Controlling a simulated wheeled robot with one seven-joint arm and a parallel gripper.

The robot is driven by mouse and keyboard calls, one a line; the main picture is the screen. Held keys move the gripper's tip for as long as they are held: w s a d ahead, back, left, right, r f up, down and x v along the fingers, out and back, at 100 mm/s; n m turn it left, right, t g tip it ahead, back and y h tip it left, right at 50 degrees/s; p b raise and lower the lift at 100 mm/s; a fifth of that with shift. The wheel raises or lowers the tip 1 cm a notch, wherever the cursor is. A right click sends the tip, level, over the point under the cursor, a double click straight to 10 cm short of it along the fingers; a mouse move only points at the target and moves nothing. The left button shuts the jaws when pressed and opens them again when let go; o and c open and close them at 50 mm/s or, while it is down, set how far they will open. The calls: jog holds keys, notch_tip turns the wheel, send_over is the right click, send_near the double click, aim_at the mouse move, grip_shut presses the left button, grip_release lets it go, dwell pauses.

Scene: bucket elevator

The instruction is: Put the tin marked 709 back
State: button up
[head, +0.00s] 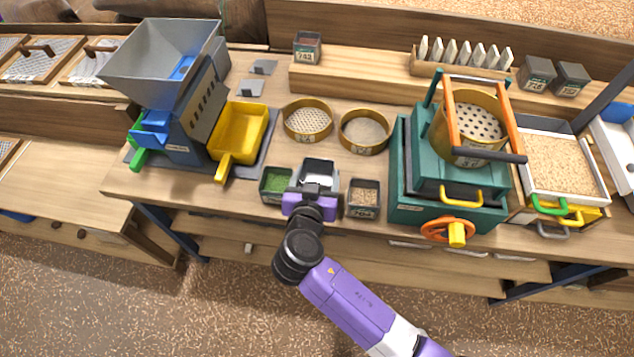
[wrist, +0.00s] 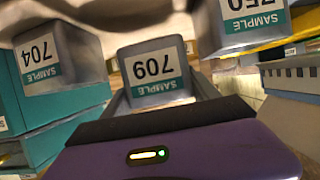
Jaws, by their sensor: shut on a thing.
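The tin marked 709 (wrist: 155,72) is straight ahead in the wrist view, with its label upside down. It is a small grey tin, and it shows in the head view (head: 318,170) near the bench's front edge, with a pale inside. My gripper (head: 314,190) reaches it from the front and is shut on it. I cannot tell whether the tin touches the bench. The tin marked 704 (head: 362,198) stands close on its right, holding brownish grains. A tin with green contents (head: 276,184) stands close on its left; the wrist view shows a tin marked 750 (wrist: 252,22) on that side.
Two round sieves (head: 307,119) (head: 364,131) lie behind the tins. A yellow scoop tray (head: 238,132) and grey hopper machine (head: 185,110) stand left, a teal machine (head: 405,190) right. Other tins (head: 307,47) (head: 537,73) (head: 570,78) stand on the raised back shelf (head: 370,75), which has bare room.

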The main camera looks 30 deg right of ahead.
aim_at(318, 180)
jog(key=shift+f, duration=1.9)
jog(key=shift+f, duration=0.25)
jog(key=o, duration=1.3)
jog(key=shift+r, duration=0.1)
jog(key=shift+r, duration=0.25)
jog(key=b+v, duration=0.1)
jog(key=v, duration=1.1)
jog(key=shift+f+b, duration=0.2)
jog(key=shift+b, duration=0.2)
